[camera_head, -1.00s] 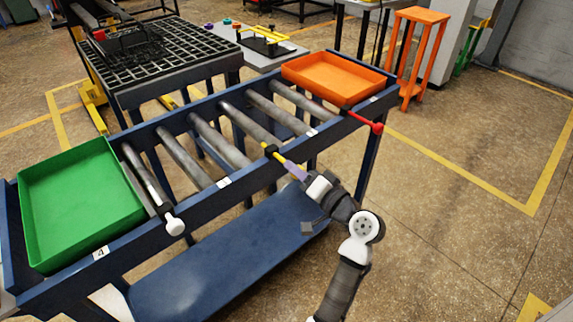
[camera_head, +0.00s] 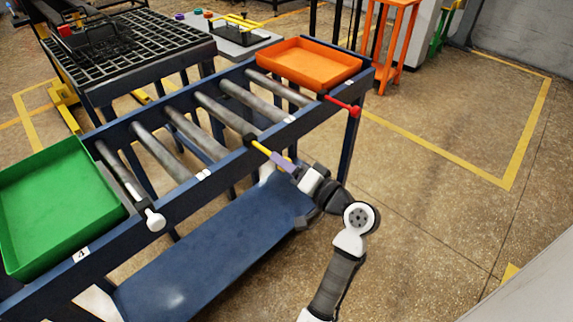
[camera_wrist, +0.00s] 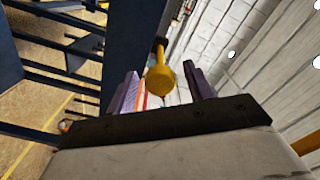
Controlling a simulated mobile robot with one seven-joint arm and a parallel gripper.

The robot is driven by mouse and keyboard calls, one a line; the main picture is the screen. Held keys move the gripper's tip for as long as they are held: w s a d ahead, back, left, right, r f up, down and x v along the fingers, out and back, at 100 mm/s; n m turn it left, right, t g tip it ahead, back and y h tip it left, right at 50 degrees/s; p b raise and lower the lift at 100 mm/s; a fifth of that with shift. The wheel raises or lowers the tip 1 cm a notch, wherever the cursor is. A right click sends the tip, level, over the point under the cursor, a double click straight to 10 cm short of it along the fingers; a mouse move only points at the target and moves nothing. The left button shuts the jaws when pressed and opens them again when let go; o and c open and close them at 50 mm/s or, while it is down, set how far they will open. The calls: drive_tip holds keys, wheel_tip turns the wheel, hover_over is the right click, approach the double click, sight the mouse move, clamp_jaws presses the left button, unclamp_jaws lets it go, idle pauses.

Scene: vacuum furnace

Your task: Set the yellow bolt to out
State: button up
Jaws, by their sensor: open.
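The yellow bolt (camera_head: 261,148) sticks out from the front rail of the blue roller table, near its middle. In the wrist view its round yellow knob (camera_wrist: 160,80) points towards the camera, between the two purple fingers. My gripper (camera_head: 283,162) is at the bolt's outer end, roughly in line with it. In the wrist view the fingers of my gripper (camera_wrist: 161,82) are apart, with visible gaps on both sides of the knob. The knob's end is hard to see in the head view.
A red-knobbed bolt (camera_head: 343,104) and a white-knobbed bolt (camera_head: 152,218) stick out from the same rail. An orange tray (camera_head: 303,68) and a green tray (camera_head: 60,205) sit on the table ends. A blue lower shelf (camera_head: 200,265) lies below. Floor at right is clear.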

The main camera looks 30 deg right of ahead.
drive_tip(key=b+v, duration=0.3)
drive_tip(key=v, duration=1)
drive_tip(key=shift+s, duration=0.35)
drive_tip(key=shift+d, duration=0.15)
